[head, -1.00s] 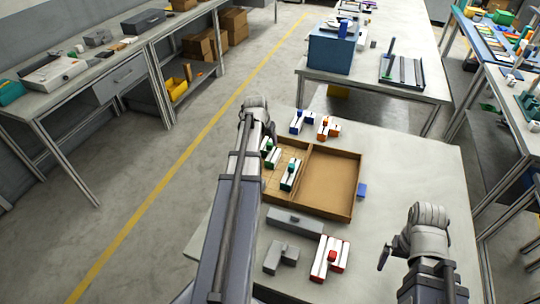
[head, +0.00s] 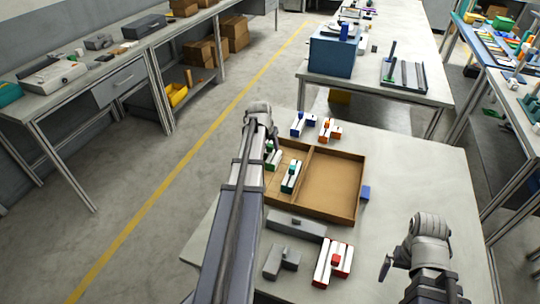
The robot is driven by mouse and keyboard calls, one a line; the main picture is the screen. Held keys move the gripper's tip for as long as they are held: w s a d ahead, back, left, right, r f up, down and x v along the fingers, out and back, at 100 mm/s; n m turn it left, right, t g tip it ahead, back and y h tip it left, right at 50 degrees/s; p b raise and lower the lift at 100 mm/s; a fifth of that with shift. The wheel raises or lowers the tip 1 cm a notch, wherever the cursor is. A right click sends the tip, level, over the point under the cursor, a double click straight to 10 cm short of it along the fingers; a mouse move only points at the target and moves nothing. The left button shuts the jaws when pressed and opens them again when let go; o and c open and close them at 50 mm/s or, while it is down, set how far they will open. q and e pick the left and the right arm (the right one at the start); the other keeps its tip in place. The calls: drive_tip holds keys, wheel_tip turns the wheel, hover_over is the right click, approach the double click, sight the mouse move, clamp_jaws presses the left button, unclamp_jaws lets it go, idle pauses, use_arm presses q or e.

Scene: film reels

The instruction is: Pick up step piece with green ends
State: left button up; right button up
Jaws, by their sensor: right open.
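A white piece with green on it (head: 276,161) is in the left compartment of the brown tray (head: 333,212), partly hidden by my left gripper. A second white piece with dark green ends and a teal knob (head: 291,177) lies to its right in that compartment. My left gripper (head: 271,146) is at the tray's far left corner, right by the first piece. Its fingers are mostly hidden by the arm, so I cannot tell whether they touch it. My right gripper (head: 386,268) is open and empty over the right front of the table.
Pieces with blue (head: 302,124) and orange (head: 329,130) parts lie behind the tray. A blue block (head: 365,193) is at its right. Grey pieces (head: 295,226) (head: 281,262) and a red-ended piece (head: 332,263) lie in front. The tray's right compartment is empty.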

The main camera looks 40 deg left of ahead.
use_arm(q)
clamp_jaws()
idle(1.1)
